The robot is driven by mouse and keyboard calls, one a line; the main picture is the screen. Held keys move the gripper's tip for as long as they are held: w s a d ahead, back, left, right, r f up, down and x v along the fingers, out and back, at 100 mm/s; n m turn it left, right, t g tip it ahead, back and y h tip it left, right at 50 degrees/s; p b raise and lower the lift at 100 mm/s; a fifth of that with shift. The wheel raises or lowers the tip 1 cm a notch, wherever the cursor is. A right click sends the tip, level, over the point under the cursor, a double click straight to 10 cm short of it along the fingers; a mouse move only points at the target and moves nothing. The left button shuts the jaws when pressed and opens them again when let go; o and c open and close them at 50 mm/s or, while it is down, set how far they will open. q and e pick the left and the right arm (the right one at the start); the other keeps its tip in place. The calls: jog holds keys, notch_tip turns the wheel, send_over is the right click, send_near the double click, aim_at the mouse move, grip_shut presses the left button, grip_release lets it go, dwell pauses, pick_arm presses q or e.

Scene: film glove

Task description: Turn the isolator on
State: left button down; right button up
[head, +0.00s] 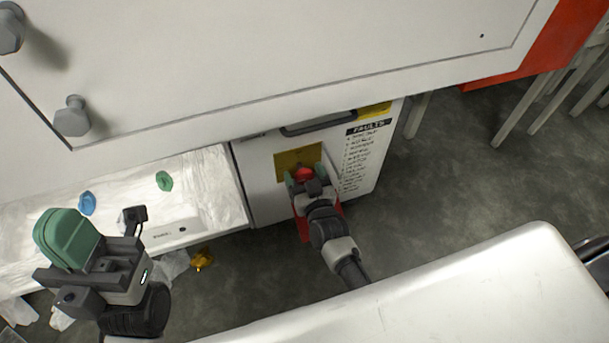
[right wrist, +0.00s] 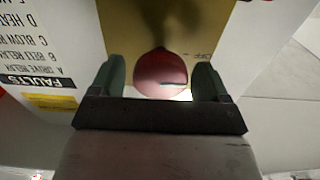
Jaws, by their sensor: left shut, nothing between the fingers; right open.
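The isolator is a round red knob (head: 303,174) on a yellow plate (head: 298,158) on the front of a white cabinet. In the right wrist view the red knob (right wrist: 161,73) sits between the two green fingertips of my right gripper (right wrist: 164,80), which is open around it. A pale line shows on the knob, and "OFF" is lettered on the plate to its right. I cannot tell whether the fingers touch the knob. In the head view my right gripper (head: 306,182) covers part of the knob. My left gripper (head: 65,240) is shut and empty at the lower left.
A "FAULTS" list (head: 364,152) is on the cabinet beside the yellow plate. A dark handle (head: 318,123) is above it. A tray lined with white film (head: 212,180) is to the left, with blue (head: 87,203) and green (head: 164,181) pieces on it. Open floor lies to the right.

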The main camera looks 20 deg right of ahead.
jog(key=c, duration=0.9)
